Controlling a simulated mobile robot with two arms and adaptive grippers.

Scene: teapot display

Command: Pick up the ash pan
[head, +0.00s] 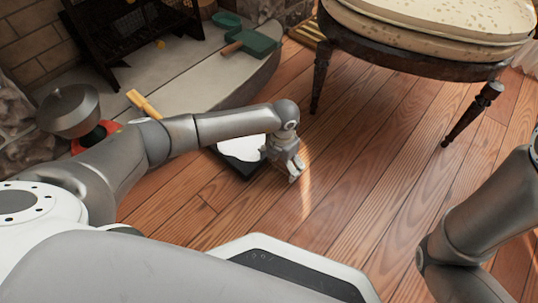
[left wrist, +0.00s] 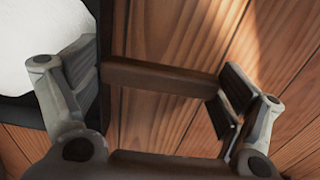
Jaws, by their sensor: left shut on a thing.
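The ash pan (head: 236,165) is a black tray with a white filling, on the wooden floor in the middle of the head view. My left forearm hides part of its far side. My left gripper (head: 293,172) points down at its right end. In the left wrist view the pan's dark edge (left wrist: 18,112) and white filling show at left. A brown bar, probably its handle, spans between the two fingers of my left gripper (left wrist: 160,82), which is shut on the pan. Exact contact is hard to see. My right gripper is out of the picture.
A pale stone hearth (head: 190,80) with a green dustpan (head: 252,43) and a black grate (head: 125,35) lies at upper left. A grey lidded pot (head: 68,112) is at far left. The floor right of the pan is clear.

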